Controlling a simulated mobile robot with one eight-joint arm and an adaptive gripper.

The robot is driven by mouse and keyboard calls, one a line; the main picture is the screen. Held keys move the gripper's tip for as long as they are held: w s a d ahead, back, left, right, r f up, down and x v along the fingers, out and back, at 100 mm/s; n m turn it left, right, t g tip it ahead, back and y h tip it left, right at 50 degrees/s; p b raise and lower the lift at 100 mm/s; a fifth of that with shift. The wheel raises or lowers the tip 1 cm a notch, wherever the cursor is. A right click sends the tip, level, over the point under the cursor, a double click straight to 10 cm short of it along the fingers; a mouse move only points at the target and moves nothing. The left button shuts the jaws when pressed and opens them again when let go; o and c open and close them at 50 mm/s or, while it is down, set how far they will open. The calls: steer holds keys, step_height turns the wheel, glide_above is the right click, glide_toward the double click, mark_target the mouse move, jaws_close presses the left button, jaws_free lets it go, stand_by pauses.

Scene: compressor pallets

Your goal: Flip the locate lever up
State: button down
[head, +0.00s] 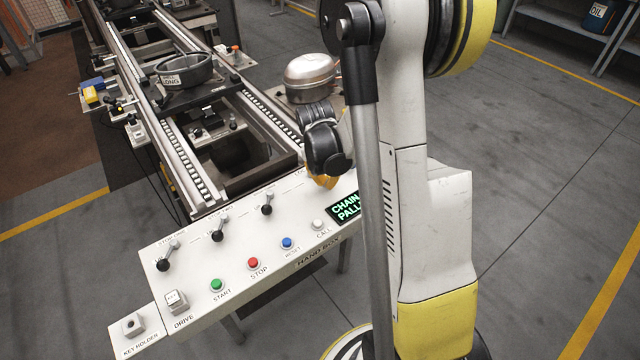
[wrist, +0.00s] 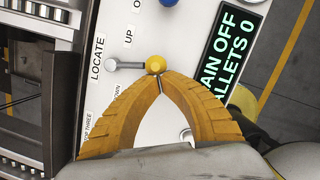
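The locate lever (wrist: 130,66) has a grey shaft and a yellow ball knob (wrist: 155,64). It stands beside the printed word LOCATE in the wrist view, between the UP label (wrist: 128,37) and a partly covered DOWN label. Which way it is thrown I cannot tell. My gripper (wrist: 160,77) has its orange fingertips together, right at the knob's near side. Whether they touch it I cannot tell. In the head view my gripper (head: 324,182) is over the right part of the white hand box (head: 205,262), and my arm hides the locate lever.
Three black-knobbed levers (head: 217,236) and several coloured buttons (head: 252,262) are on the box. The green-lettered display (wrist: 230,45) is close to the right of the lever.

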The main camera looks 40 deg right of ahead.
steer(key=shift+d, duration=0.75)
stand_by(0.4)
steer(key=shift+a, duration=0.1)
